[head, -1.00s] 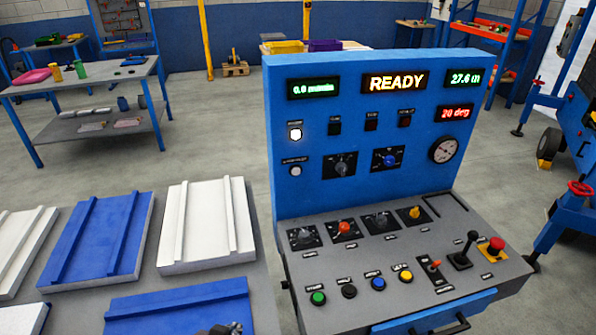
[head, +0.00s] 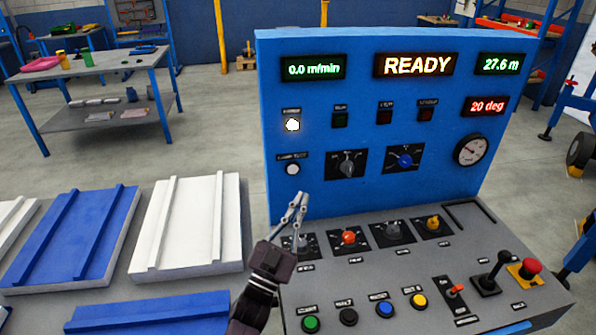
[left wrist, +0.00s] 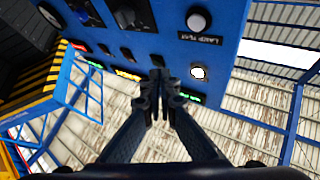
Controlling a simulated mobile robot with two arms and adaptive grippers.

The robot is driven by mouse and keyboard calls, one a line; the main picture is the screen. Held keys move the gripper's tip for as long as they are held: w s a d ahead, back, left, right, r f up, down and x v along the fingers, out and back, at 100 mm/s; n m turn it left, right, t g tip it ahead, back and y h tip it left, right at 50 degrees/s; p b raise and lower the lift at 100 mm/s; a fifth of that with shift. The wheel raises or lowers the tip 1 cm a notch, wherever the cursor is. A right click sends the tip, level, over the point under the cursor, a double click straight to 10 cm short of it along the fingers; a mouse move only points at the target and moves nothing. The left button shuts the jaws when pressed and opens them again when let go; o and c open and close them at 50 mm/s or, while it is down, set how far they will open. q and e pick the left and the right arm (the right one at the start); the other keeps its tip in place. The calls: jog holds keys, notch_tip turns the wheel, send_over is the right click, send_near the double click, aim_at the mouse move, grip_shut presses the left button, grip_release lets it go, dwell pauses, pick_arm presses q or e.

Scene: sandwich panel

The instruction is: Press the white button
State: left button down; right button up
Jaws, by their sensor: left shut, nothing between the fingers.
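The white button (head: 292,169) is a small round cap on the upright blue panel, at its lower left, below a lit white lamp (head: 292,125). In the left wrist view the white button (left wrist: 198,19) sits above a label reading "LAMP TEST", at the upper right of the fingertips. My left gripper (head: 300,197) is shut and empty, with its fingers pointing up just below the button in the head view. It also shows in the left wrist view (left wrist: 158,76), apart from the button. My right gripper is not in view.
Below, the sloping desk (head: 465,240) carries several knobs, coloured push buttons, a joystick (head: 494,270) and a red emergency button (head: 530,265). White and blue panels (head: 190,230) lie on the left.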

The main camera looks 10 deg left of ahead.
aim_at(293, 169)
pick_arm(q)
jog(key=w+a+b, duration=0.1)
jog(key=w, duration=0.1)
jog(key=w+a+b, duration=0.1)
jog(key=w, duration=0.2)
jog(key=w+a+b, duration=0.1)
jog(key=w+b, duration=0.1)
jog(key=w, duration=0.1)
jog(key=shift+a, duration=0.2)
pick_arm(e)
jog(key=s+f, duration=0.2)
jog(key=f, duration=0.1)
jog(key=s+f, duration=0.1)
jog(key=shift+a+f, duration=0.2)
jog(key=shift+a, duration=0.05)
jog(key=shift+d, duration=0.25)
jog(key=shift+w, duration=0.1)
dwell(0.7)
pick_arm(q)
jog(key=shift+w+a+b, duration=0.15)
jog(key=shift+w+b, duration=0.15)
jog(key=shift+w, duration=0.1)
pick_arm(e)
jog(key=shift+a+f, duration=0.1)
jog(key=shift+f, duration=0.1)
